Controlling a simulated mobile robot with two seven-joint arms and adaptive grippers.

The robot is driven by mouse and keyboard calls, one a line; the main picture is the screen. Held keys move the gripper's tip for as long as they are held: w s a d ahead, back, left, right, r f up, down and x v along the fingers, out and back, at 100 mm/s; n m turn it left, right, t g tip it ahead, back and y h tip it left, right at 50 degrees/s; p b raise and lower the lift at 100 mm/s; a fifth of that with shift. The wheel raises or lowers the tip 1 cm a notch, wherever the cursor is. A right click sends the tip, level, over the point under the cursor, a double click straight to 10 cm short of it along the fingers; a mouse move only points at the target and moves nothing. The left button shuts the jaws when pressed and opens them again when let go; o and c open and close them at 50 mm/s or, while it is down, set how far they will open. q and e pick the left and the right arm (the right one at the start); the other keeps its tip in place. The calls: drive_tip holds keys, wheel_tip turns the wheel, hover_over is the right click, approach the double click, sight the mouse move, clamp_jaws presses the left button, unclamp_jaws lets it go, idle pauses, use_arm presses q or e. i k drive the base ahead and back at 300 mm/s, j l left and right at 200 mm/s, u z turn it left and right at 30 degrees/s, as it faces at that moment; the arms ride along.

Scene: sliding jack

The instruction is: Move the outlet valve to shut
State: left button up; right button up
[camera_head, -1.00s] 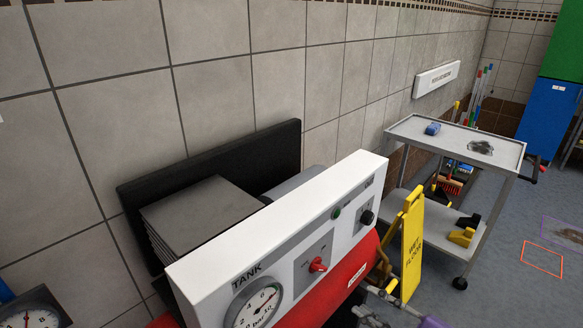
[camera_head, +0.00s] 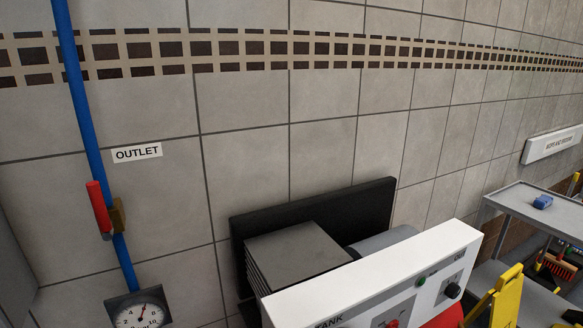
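The outlet valve has a red lever (camera_head: 99,207) on a brass body (camera_head: 118,216), fitted on a blue vertical pipe (camera_head: 79,101) at the left of the head view. The lever lies nearly along the pipe, with its upper end slightly left of it. A white label reading OUTLET (camera_head: 137,153) is on the wall to the right of the pipe. A round gauge (camera_head: 142,314) sits below the valve, cut off by the bottom edge. Neither of my grippers shows in this view.
A white tank panel (camera_head: 385,280) with knobs stands at the bottom centre, before a dark machine (camera_head: 300,255). A grey trolley (camera_head: 540,212) and a yellow wet-floor sign (camera_head: 508,297) are at right. The wall around the valve looks clear.

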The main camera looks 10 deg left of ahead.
sight(107, 225)
drive_tip(key=u, duration=1.45)
drive_tip(key=i+j, duration=0.1)
drive_tip(key=j, duration=0.15)
drive_tip(key=u, duration=0.05)
